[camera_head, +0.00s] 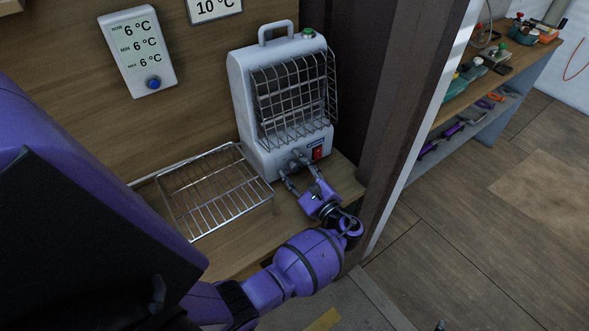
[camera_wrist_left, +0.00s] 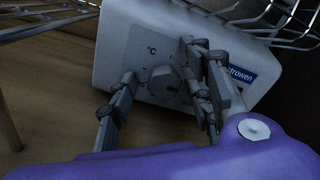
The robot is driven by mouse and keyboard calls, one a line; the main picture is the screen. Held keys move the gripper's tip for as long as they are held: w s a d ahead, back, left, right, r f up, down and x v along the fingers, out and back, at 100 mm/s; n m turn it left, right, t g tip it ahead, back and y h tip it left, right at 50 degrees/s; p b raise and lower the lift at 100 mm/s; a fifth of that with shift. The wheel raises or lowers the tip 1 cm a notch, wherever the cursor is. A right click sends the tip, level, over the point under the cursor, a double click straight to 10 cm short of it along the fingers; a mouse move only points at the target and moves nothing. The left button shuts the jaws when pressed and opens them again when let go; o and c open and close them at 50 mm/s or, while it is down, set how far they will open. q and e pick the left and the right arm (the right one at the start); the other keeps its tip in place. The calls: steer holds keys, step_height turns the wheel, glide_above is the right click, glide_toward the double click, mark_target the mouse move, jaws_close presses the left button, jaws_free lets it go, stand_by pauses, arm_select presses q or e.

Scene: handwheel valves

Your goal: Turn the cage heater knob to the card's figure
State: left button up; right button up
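The cage heater (camera_head: 283,95) is a pale grey box with a wire guard and a top handle, standing on a wooden shelf. Its round grey knob (camera_wrist_left: 166,82) is low on the front, beside a °C mark; the dial figures are mostly hidden or too small to read. My left gripper (camera_head: 294,168) is at the heater's lower front. In the left wrist view its fingers (camera_wrist_left: 165,90) are apart, one on each side of the knob, with a gap visible on the left. The card (camera_head: 214,8) on the wall reads 10 °C.
A white thermometer display (camera_head: 139,50) with a blue button reads 6 °C on all three lines. A wire rack (camera_head: 215,188) stands left of the heater. A red switch (camera_head: 318,153) is right of the knob. A dark post (camera_head: 395,90) stands close on the right.

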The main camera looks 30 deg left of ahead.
arm_select(q)
steer(key=shift+v, duration=2.95)
steer(key=shift+s, duration=0.1)
steer(key=v, duration=1.2)
